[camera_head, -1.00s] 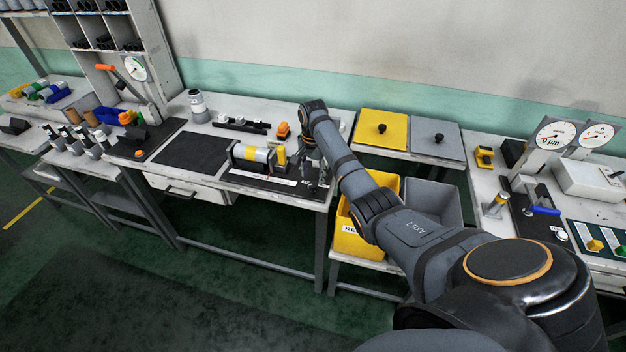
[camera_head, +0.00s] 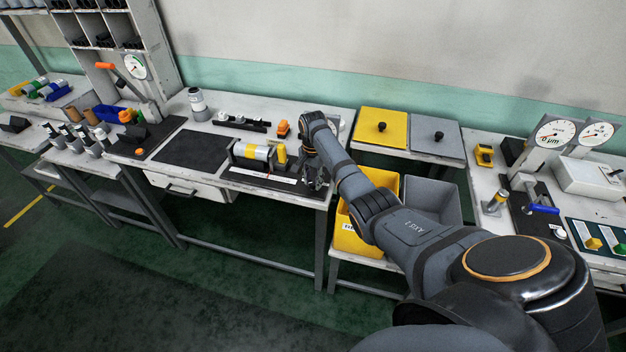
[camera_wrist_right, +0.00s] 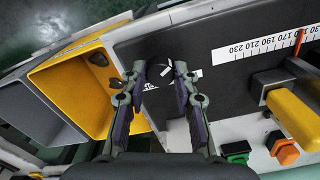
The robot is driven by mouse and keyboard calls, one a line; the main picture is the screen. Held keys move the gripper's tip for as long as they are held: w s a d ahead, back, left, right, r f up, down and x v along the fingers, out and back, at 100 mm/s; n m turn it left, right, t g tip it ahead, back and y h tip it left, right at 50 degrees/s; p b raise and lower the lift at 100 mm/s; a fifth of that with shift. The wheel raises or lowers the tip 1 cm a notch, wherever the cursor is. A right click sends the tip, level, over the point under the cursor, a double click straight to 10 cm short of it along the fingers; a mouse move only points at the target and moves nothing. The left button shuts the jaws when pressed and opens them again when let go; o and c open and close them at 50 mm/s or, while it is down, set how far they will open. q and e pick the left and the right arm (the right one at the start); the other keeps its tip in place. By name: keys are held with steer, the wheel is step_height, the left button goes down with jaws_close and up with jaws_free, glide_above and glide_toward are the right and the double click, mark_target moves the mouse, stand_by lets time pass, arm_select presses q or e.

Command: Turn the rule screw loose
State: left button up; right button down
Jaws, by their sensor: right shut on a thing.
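The white rule (camera_head: 262,174) lies along the front of the dark winder base, and its printed numbers show in the right wrist view (camera_wrist_right: 262,45). My right gripper (camera_head: 316,184) is at the base's right end, beyond the end of the rule. In the right wrist view, my gripper (camera_wrist_right: 160,70) has its two fingers on either side of a small dark knob, the rule screw (camera_wrist_right: 157,78), and is shut on it. White marks show beside the knob. The fingers partly hide the screw, and its thread is out of sight. My left gripper is not in view.
The winder's silver and yellow roller (camera_head: 255,152) stands behind the rule, with a yellow handle (camera_head: 282,154) at its right. A yellow bin (camera_head: 352,238) stands below the bench's right end.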

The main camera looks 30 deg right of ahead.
steer(key=shift+r+n+p, duration=0.15)
steer(key=shift+n+p, duration=0.5)
steer(key=shift+n, duration=0.05)
steer(key=shift+n+p, duration=0.85)
steer(key=shift+n, duration=0.35)
steer(key=n+p, duration=0.1)
steer(key=n, duration=0.1)
steer(key=shift+n, duration=0.4)
steer(key=n+p, duration=0.1)
steer(key=n, duration=0.2)
steer(key=shift+n, duration=0.3)
steer(key=n, duration=0.3)
steer(key=shift+n+p, duration=0.3)
steer(key=shift+p, duration=0.1)
steer(key=n, duration=0.3)
steer(key=shift+n, duration=0.3)
steer(key=n, duration=0.6)
steer(key=shift+p, duration=0.3)
steer(key=shift+n, duration=0.4)
